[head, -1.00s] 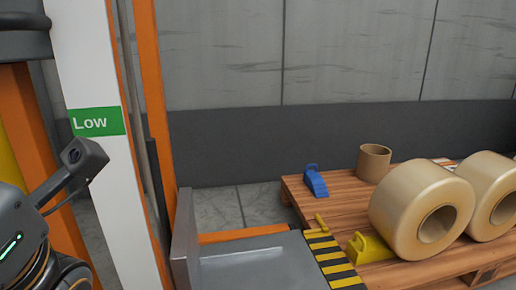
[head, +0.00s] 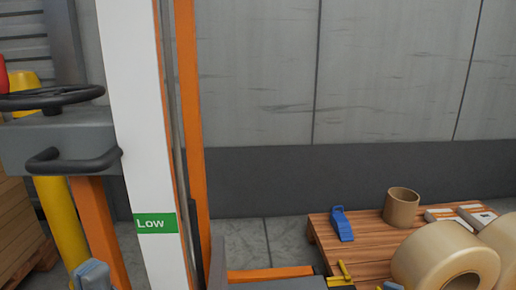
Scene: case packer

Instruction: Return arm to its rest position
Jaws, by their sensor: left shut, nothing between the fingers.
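My left gripper (head: 92,275) shows as a small grey-blue shape at the bottom edge, left of the white post. Only its top part is in the picture; it is shut and holds nothing. It is apart from the pallet and the rolls, far to their left. The rest of my left arm is below the picture. My right gripper is not in view.
A white post (head: 141,120) with a green "Low" label (head: 155,223) stands beside an orange upright (head: 189,120). A black handwheel (head: 50,97) is at left. A wooden pallet (head: 365,240) carries a tape roll (head: 420,262), a cardboard core (head: 401,208) and a blue wedge (head: 341,225).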

